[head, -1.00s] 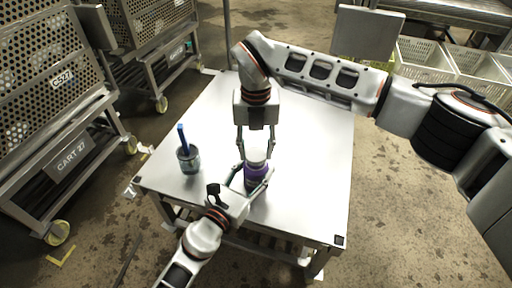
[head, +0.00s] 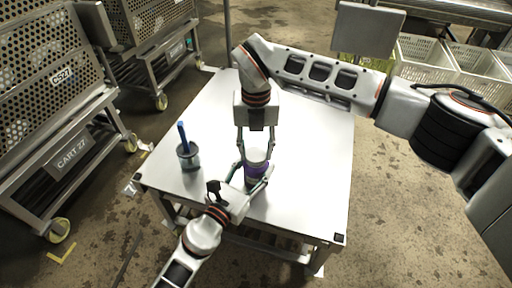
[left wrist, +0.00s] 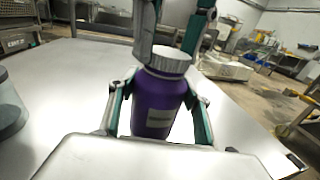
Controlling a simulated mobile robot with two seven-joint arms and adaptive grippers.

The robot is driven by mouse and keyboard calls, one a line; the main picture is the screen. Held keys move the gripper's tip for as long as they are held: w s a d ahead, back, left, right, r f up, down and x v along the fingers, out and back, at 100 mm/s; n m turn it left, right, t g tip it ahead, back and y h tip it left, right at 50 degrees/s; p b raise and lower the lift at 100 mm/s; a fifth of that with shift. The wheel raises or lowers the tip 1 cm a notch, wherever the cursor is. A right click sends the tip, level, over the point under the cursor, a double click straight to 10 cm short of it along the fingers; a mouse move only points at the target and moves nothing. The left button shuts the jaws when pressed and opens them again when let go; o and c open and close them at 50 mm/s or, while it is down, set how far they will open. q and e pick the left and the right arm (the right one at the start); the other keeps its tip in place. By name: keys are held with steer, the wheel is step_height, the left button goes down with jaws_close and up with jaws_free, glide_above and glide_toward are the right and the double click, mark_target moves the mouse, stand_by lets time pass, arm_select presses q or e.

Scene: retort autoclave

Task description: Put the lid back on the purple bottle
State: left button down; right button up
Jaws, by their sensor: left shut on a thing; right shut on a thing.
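The purple bottle (head: 257,170) stands upright near the front of the white table, with a label in the left wrist view (left wrist: 155,108). The white ribbed lid (left wrist: 168,60) sits level at the top of the bottle; it also shows in the head view (head: 256,155). I cannot tell whether it is fully seated. My left gripper (head: 254,182) is shut on the bottle's body, one finger on each side. My right gripper (head: 256,151) points down from above and is shut on the lid, its fingers either side of it.
The table's right side is clear. Perforated carts (head: 75,140) stand at the left, and white crates (head: 425,62) at the back right.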

steer(key=m, duration=0.4)
steer(key=shift+m, duration=0.3)
steer(key=m, duration=0.3)
steer(key=shift+m, duration=0.3)
steer(key=m, duration=0.8)
steer(key=shift+m, duration=0.3)
steer(key=m, duration=0.3)
steer(key=shift+m, duration=0.4)
steer(key=m, duration=0.3)
steer(key=shift+m, duration=0.3)
steer(key=m, duration=0.3)
steer(key=shift+m, duration=0.3)
steer(key=shift+s+a+f+m, duration=0.1)
steer(key=shift+a+f+m, duration=0.05)
steer(key=shift+m, duration=0.85)
steer(key=m, duration=0.2)
steer(key=shift+m, duration=0.3)
steer(key=o, duration=0.7)
